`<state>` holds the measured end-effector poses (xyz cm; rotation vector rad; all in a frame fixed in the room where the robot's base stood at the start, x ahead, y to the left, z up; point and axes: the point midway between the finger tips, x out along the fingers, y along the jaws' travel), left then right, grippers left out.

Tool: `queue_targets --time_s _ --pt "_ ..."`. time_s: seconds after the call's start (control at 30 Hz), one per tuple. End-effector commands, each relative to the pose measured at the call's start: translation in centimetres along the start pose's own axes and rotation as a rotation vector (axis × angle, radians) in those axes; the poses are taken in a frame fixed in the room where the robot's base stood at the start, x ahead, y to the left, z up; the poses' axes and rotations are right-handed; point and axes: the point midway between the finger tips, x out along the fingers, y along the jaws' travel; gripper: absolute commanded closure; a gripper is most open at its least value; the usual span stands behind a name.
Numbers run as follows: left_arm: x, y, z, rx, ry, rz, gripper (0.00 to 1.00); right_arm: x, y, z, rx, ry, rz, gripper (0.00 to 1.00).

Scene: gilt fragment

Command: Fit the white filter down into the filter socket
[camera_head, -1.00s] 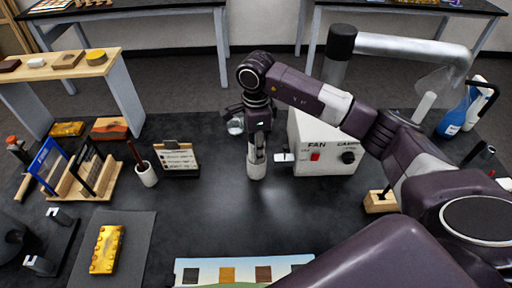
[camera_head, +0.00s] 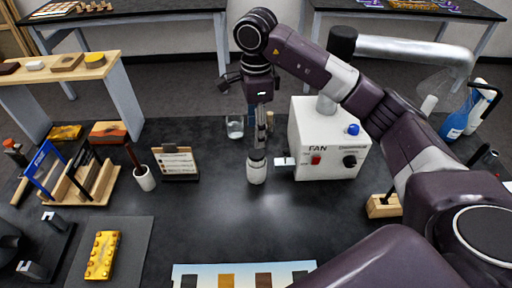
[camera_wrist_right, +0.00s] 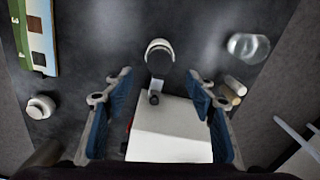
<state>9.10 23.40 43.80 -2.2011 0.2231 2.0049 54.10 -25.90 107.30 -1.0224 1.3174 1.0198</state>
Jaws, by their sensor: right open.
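A glass beaker (camera_head: 235,127) stands behind the cylinder. A small clipboard stand (camera_head: 175,163) and white cup (camera_head: 145,178) are to the left. A printed strip (camera_head: 245,268) lies in front. A round white item (camera_wrist_right: 40,107) shows in the wrist view. Dark tabletop in front of the cylinder is clear.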

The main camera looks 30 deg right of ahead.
Motion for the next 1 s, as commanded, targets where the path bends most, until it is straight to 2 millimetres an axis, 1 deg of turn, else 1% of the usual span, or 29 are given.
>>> queue_targets --time_s 0.03,0.1,0.2,0.3,0.43,1.0 --pt "0.7 0.0 0.1 0.000 0.000 0.000 0.57 -0.8 -0.1 0.1 -0.001 -0.003 -0.005 0.48" --pt "0.8 0.0 0.1 0.000 0.000 0.000 0.57 -2.2 -0.1 0.0 0.000 -0.001 -0.003 0.48" --pt "0.7 0.0 0.1 0.000 -0.001 0.000 0.57 -3.2 -0.1 0.0 0.000 0.000 -0.002 0.48" --pt "0.7 0.0 0.1 0.000 -0.001 0.000 0.57 -3.8 0.0 0.0 0.000 0.000 0.000 0.48" --pt "0.7 0.0 0.1 -0.001 -0.001 0.000 0.57 -4.1 0.0 0.0 0.000 -0.001 0.002 0.48" --pt "0.7 -0.1 0.0 -0.002 0.000 -0.001 0.57 -4.0 0.0 0.0 0.000 0.000 0.002 0.48"
